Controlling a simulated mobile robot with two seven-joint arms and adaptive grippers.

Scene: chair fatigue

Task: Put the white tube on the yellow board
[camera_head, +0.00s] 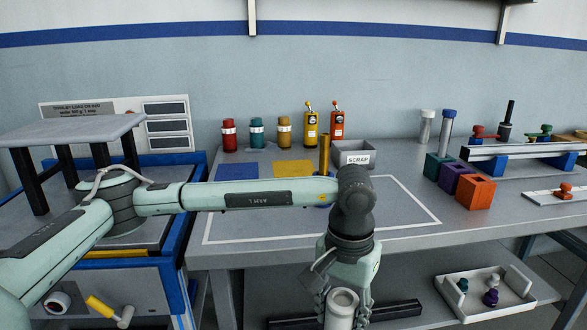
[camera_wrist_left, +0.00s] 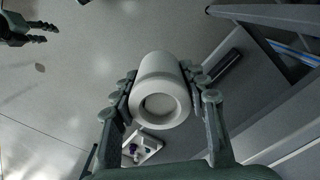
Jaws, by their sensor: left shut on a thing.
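The white tube (camera_head: 341,312) is a short, thick hollow cylinder at the bottom centre of the head view. My left gripper (camera_head: 342,303) is shut on it, a finger on each side, in front of the table's near edge. In the left wrist view the tube (camera_wrist_left: 158,72) shows its open end, between the fingers of the left gripper (camera_wrist_left: 163,90). The yellow board (camera_head: 294,169) lies flat on the table, partly hidden by my left arm and a brass post. My right gripper (camera_wrist_left: 48,33) shows at the top left of the left wrist view, empty, its fingers apart.
A blue board (camera_head: 238,172) lies left of the yellow one. A grey scrap bin (camera_head: 354,152) and several bottles stand behind. Coloured blocks (camera_head: 475,191) stand to the right. A white tray (camera_head: 487,297) with small parts sits low at right. The outlined table area (camera_head: 400,215) is mostly clear.

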